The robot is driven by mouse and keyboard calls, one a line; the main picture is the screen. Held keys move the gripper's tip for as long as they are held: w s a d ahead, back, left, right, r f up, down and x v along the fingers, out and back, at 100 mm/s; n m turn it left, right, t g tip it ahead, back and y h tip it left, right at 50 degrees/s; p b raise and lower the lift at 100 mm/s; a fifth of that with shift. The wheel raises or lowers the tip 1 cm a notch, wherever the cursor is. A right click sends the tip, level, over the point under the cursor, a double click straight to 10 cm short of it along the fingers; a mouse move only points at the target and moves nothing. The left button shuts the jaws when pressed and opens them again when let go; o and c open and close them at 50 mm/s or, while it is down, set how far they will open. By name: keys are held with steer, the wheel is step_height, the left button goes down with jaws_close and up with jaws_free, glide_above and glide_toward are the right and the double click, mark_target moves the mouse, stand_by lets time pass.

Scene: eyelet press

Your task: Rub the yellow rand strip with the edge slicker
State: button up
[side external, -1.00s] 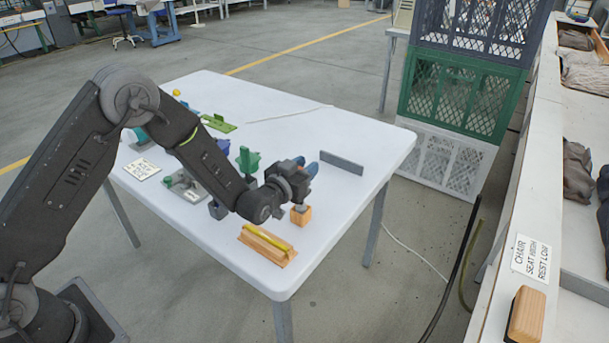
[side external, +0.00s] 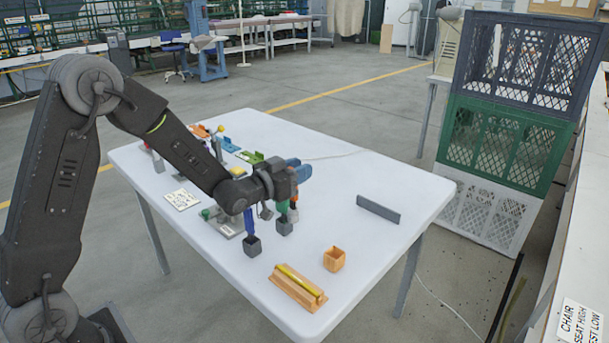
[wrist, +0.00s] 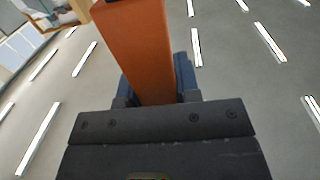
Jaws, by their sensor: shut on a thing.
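The yellow rand strip (side external: 299,278) lies along the top of a wooden block (side external: 289,288) near the table's front edge. My gripper (side external: 298,172) is up and behind it, over the middle of the table, apart from the strip. In the wrist view it is shut on an orange-brown bar (wrist: 138,45), which looks like the handle of the edge slicker. The bar's far end runs out of the wrist view. In the side view the jaws mostly hide the held tool, and its working end is not clear.
An open wooden cup (side external: 334,260) stands empty right of the strip. A blue tool (side external: 249,220) and a green tool (side external: 283,208) stand in grey holders below my gripper. A low grey plate (side external: 378,209) stands at the right.

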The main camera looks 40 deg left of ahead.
steer(key=s+d+m+g+h, duration=0.55)
steer(key=s+m+h, duration=0.2)
steer(key=h, duration=0.35)
steer(key=shift+d+f, duration=2.55)
steer(key=shift+f, duration=1.55)
steer(key=a+r, duration=0.4)
steer(key=r, duration=0.4)
steer(key=shift+a, duration=0.15)
steer(key=shift+m, duration=0.25)
